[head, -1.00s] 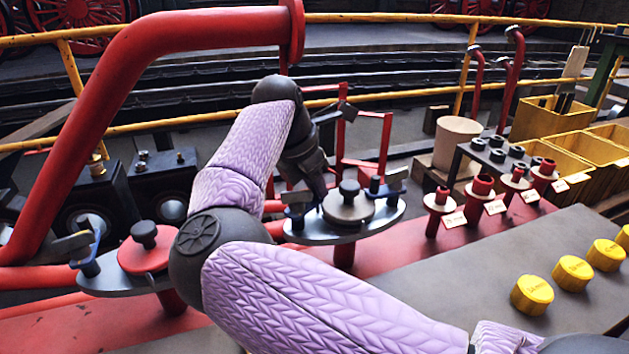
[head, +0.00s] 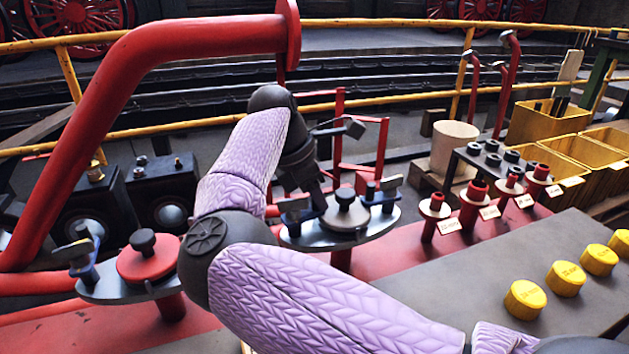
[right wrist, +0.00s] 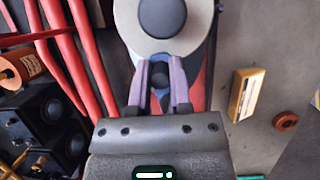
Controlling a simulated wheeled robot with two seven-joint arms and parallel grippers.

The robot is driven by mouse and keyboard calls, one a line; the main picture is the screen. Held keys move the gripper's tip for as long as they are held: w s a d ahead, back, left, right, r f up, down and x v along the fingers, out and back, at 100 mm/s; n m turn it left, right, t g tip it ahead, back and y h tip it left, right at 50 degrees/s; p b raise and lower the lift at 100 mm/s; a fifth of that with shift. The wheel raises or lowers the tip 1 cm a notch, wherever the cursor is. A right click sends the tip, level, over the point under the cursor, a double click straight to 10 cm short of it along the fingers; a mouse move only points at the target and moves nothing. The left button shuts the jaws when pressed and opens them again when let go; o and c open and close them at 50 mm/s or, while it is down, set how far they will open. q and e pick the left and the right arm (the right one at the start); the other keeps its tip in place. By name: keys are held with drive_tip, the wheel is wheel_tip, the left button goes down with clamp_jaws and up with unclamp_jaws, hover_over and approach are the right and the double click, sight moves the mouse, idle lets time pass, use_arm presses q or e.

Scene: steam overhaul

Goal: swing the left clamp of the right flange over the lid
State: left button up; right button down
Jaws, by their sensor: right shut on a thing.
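The right flange is a dark plate (head: 330,243) with a grey lid (head: 346,217) and black knob on top. Its left clamp (head: 291,208), a dark bar on a blue post, stands at the lid's left side, off the lid. My right gripper (head: 314,200) comes down on this clamp beside the lid, partly hiding it. In the right wrist view the purple fingers (right wrist: 160,82) are shut on a dark part of the clamp (right wrist: 159,76), right beside the lid (right wrist: 200,30). The right clamp (head: 388,190) stands at the lid's other side. My left gripper is out of view.
Another flange with a red lid (head: 147,262) stands at the left, near my arm. A thick red pipe (head: 130,90) rises behind it. Capped red posts (head: 473,200) and yellow caps (head: 566,279) stand to the right. A red frame (head: 375,150) is behind the gripper.

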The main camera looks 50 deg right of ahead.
drive_tip(key=shift+s+a+m+g+y, duration=0.15)
drive_tip(key=shift+s+m+g+y, duration=0.15)
drive_tip(key=shift+m, duration=0.6)
drive_tip(key=c, duration=0.5)
unclamp_jaws()
drive_tip(key=shift+c, duration=0.2)
drive_tip(key=shift+r, duration=0.1)
drive_tip(key=p+v, duration=0.5)
drive_tip(key=v, duration=0.4)
drive_tip(key=shift+w+a+r, duration=0.1)
drive_tip(key=shift+a+r, duration=0.1)
drive_tip(key=shift+r, duration=0.15)
